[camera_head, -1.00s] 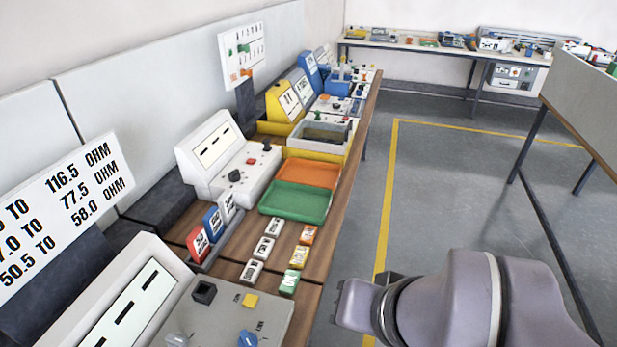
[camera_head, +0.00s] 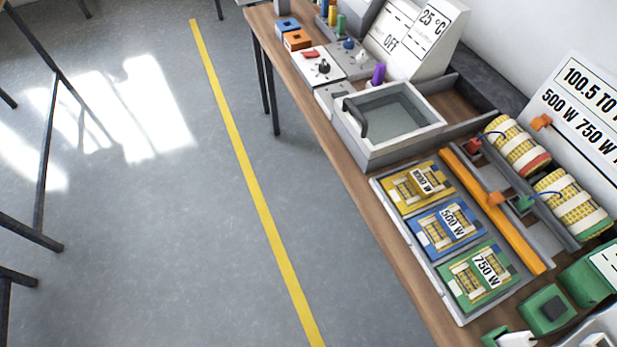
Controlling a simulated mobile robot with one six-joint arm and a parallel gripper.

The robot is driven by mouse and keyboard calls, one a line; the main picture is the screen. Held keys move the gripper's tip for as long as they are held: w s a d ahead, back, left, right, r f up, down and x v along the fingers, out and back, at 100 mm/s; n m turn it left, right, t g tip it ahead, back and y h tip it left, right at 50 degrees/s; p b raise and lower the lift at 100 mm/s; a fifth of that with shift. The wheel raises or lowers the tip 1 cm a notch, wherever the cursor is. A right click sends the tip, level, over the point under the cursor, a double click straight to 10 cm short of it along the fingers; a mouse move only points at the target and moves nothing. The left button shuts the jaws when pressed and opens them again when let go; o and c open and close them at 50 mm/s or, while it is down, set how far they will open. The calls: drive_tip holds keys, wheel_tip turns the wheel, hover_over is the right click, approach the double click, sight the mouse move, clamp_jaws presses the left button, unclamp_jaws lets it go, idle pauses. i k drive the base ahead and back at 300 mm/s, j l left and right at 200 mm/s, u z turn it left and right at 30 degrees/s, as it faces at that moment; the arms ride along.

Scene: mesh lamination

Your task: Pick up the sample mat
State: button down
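Three flat mats with mesh patterns lie in a row on a pale tray (camera_head: 416,250) near the bench's front edge. The yellow mat (camera_head: 405,194) has a label that seems to read 1000 W and is farthest back. The blue mat (camera_head: 428,232) is labelled 500 W and lies in the middle. The green mat (camera_head: 465,285) is labelled 750 W and is nearest. I cannot tell which of them is the sample mat. My gripper is not in view.
Behind the mats are an orange bar (camera_head: 497,212) and two yellow mesh rolls (camera_head: 518,147). A grey open basin (camera_head: 395,115) and a control box (camera_head: 412,35) stand farther along the wooden bench (camera_head: 325,130). The floor (camera_head: 180,260) left of the bench is clear around a yellow line.

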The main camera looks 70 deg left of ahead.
sight(411, 190)
drive_tip(key=k+u, duration=0.1)
drive_tip(key=u, duration=1.4)
drive_tip(key=i+j+z, duration=0.2)
drive_tip(key=i+j, duration=0.25)
drive_tip(key=i+j+z, duration=0.15)
drive_tip(key=i+j, duration=0.25)
drive_tip(key=j, duration=0.15)
